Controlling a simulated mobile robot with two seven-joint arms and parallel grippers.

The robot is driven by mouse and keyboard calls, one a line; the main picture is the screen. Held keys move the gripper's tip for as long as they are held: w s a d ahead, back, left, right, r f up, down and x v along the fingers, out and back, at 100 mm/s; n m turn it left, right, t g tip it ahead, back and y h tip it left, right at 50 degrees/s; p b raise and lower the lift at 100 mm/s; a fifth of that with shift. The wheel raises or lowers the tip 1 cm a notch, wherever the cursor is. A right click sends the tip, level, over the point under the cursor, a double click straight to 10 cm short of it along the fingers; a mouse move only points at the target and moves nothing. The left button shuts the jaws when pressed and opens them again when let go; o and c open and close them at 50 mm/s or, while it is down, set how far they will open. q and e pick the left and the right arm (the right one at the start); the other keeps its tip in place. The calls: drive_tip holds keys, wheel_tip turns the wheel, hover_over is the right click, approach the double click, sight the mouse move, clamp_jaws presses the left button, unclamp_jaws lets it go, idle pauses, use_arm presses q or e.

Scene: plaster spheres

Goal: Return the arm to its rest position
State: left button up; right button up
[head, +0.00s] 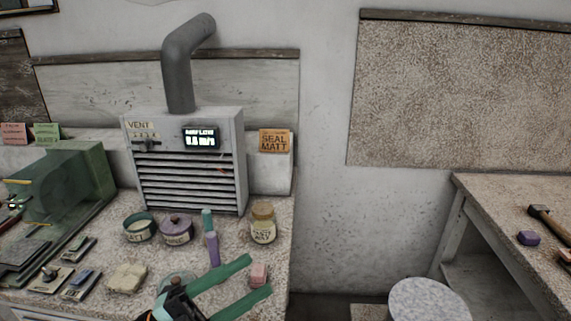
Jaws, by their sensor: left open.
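My left gripper (259,276) comes in at the bottom over the front of the speckled counter (275,232). Its two long green fingers point right and stand apart, so it is open. A small pink block (259,271) shows in the gap near the fingertips. I cannot tell how high the fingers are above it, and nothing appears gripped. My right gripper is not in view.
A round stool (428,300) and a bench (515,200) stand right.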

use_arm(q)
drive_tip(key=w+a+f+n+t+y+p, duration=0.1)
drive_tip(key=w+a+f+n+t+y, duration=0.1)
drive_tip(key=a+f+n+t+y, duration=0.45)
drive_tip(key=w+a+f+n+t+y+p, duration=0.1)
drive_tip(key=w+f+n+t+y, duration=0.15)
drive_tip(key=f+n+y, duration=0.75)
drive_tip(key=s+a+f+n+g+y+p, duration=0.2)
drive_tip(key=s+f+n+g, duration=0.6)
drive_tip(key=s+f, duration=0.7)
wheel_tip(320, 180, down, 3)
drive_tip(key=shift+s+a+r+n, duration=0.1)
drive_tip(key=shift+s+a+n, duration=0.3)
drive_tip(key=shift+a+n, duration=0.2)
